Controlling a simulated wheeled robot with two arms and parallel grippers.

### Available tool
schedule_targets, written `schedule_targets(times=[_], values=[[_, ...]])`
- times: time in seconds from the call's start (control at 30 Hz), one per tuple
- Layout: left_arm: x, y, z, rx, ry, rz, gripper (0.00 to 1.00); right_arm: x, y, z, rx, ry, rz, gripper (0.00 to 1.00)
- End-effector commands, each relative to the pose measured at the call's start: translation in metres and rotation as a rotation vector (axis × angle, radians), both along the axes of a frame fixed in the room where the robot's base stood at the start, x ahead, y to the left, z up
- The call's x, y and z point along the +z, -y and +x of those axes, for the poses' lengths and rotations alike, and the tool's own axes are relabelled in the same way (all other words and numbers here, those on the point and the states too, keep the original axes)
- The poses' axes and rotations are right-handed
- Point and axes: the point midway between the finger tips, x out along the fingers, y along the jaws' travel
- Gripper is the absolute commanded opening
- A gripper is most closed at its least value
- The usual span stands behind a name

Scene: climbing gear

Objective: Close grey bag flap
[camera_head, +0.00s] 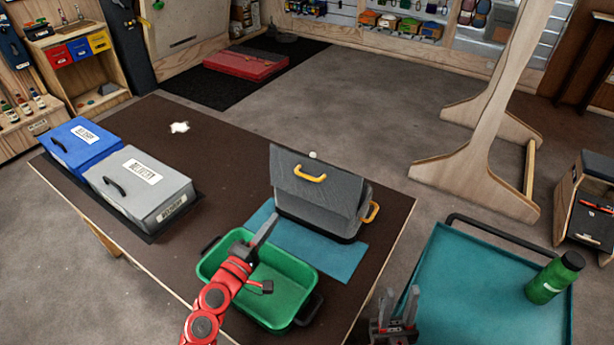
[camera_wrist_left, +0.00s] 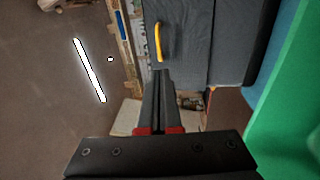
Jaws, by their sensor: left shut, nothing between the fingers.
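The grey bag (camera_head: 318,215) stands on a teal mat (camera_head: 340,257) on the dark table. Its flap (camera_head: 298,185) carries a yellow handle (camera_head: 310,172) and is tilted up over the body; how far it stands open is hard to tell. A second yellow handle (camera_head: 372,212) is on the bag's right side. My left gripper (camera_head: 268,226) is shut and empty, in front of the bag and above the green tray. In the left wrist view its fingertips (camera_wrist_left: 160,72) are close to the flap's yellow handle (camera_wrist_left: 158,42). My right gripper (camera_head: 399,298) is open and empty, beyond the table's right edge.
The green tray (camera_head: 303,275) sits at the table's front, below my left arm. Blue (camera_head: 80,143) and grey (camera_head: 140,185) cases lie at the left. A teal cart (camera_head: 470,290) with a green bottle (camera_head: 555,278) stands right. The table's back middle is mostly clear.

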Motion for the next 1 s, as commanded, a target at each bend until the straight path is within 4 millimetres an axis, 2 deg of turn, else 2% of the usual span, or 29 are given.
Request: schedule_targets(times=[0.17,0.5,0.7,1.0], values=[[0.005,0.014,0.01,-0.03,-0.005,-0.011,0.0,0.008,0.0,0.0,0.0,0.0,0.0,0.35],[0.012,0.049,0.071,-0.023,-0.001,-0.01,0.0,0.027,0.0,0.0,0.0,0.0,0.0,0.35],[0.013,0.067,0.1,-0.023,-0.003,-0.011,0.0,0.032,0.0,0.0,0.0,0.0,0.0,0.35],[0.012,0.076,0.116,-0.021,-0.003,-0.009,0.0,0.033,0.0,0.0,0.0,0.0,0.0,0.35]])
